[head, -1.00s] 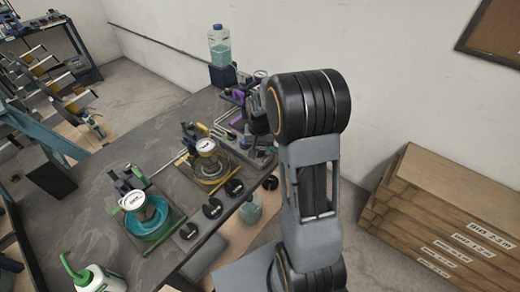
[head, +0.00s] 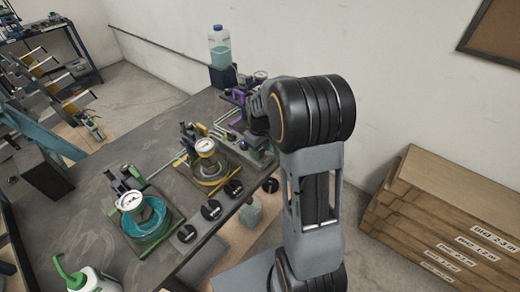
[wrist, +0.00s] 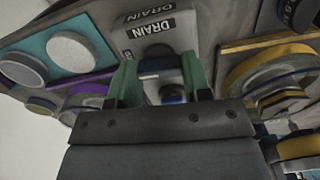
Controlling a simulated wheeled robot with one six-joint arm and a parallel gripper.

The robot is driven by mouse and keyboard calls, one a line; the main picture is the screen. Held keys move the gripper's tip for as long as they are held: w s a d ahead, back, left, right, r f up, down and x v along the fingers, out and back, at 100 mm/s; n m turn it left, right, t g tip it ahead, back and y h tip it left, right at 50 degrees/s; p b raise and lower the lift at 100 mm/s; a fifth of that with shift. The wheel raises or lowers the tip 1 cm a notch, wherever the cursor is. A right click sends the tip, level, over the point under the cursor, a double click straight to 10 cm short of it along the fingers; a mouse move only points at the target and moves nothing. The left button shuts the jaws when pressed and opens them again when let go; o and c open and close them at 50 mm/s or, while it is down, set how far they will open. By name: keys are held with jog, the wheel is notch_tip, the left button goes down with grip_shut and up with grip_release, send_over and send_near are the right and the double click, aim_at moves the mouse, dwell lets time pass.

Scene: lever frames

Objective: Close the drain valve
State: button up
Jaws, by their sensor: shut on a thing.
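In the wrist view, a pale grey plate with two DRAIN labels (wrist: 150,24) carries the drain valve. My gripper (wrist: 161,78) has green fingers on both sides of a dark blue valve handle (wrist: 165,63) and is shut on it. The grip contact is partly hidden by the fingers. A second blue part (wrist: 172,94) shows between the fingers, closer to the gripper body. In the head view, my arm hides most of this station at the bench's far right edge, so how far the handle is turned cannot be told there.
Stations with a yellow ring (head: 206,182) and a teal ring (head: 153,228) stand nearer on the bench (head: 88,185). Several black round knobs line its right edge. A clear bottle (head: 220,48) stands at the back. Stacked wooden boxes (head: 425,200) stand at right.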

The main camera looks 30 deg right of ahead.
jog(key=shift+w+n, duration=0.1)
jog(key=shift+n, duration=0.5)
jog(key=o, duration=0.9)
notch_tip(320, 180, up, 14)
jog(key=shift+f+b, duration=0.1)
jog(key=shift+b, duration=0.25)
dwell(0.8)
jog(key=s+a+f+m+t, duration=0.1)
jog(key=s+a, duration=0.2)
jog(key=s, duration=0.2)
jog(key=s+a+m+t, duration=0.1)
jog(key=s+a+m, duration=0.1)
jog(key=s, duration=0.3)
jog(key=s+a+f+m+t, duration=0.1)
jog(key=s+a+m+t, duration=0.1)
jog(key=s+a, duration=0.2)
jog(key=shift+s+f, duration=0.2)
jog(key=shift+s, duration=0.35)
jog(key=shift+s+f, duration=0.15)
jog(key=shift+s, duration=0.35)
